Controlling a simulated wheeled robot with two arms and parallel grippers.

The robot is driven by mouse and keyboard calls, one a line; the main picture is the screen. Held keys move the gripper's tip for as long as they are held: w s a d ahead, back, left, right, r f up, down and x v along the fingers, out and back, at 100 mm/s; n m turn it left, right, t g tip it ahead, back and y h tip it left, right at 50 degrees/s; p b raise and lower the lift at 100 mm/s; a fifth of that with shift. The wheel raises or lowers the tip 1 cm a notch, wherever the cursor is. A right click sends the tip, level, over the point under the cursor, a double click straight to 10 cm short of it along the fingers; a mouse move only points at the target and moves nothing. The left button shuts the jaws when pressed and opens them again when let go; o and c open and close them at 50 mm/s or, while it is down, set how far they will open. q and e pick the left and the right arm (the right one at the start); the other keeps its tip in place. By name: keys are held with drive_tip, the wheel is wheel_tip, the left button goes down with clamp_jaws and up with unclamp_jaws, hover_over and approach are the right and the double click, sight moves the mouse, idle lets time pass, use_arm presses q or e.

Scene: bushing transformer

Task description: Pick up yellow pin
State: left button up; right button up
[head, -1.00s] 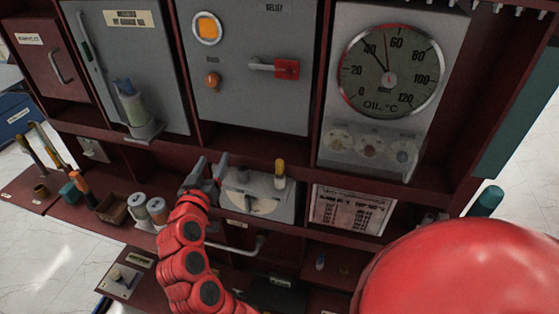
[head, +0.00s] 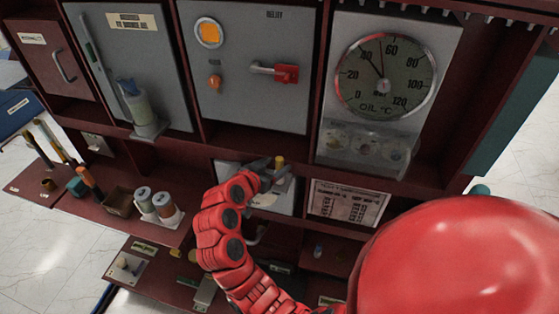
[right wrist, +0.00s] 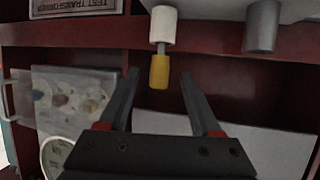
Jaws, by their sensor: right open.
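The yellow pin (head: 280,162) stands in a white holder on the grey box (head: 227,170) in the middle of the cabinet. In the right wrist view the yellow pin (right wrist: 160,71) shows a yellow end, a thin metal shaft and a white cylinder (right wrist: 162,28). My right gripper (head: 271,170) is open and right at the pin in the head view. In the right wrist view the yellow end appears between the open fingertips of the right gripper (right wrist: 159,72), with gaps on both sides. Its exact depth between them is hard to tell. My left gripper is not in view.
The oil gauge (head: 386,78) is on a panel above right, and a grey door with a red handle (head: 286,74) is above. A printed sheet (head: 346,203) is right of the box. Spools (head: 163,204) and tools are at left.

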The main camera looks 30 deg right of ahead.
drive_tip(key=shift+w+d+f, duration=0.1)
drive_tip(key=shift+w+d, duration=0.05)
drive_tip(key=shift+d, duration=0.05)
drive_tip(key=shift+w+d+p, duration=0.1)
drive_tip(key=shift+d+p, duration=0.2)
drive_tip(key=p+x, duration=0.2)
drive_tip(key=x, duration=0.2)
drive_tip(key=shift+d+p, duration=0.25)
drive_tip(key=shift+p, duration=0.1)
drive_tip(key=shift+w+d+f, duration=0.1)
clamp_jaws()
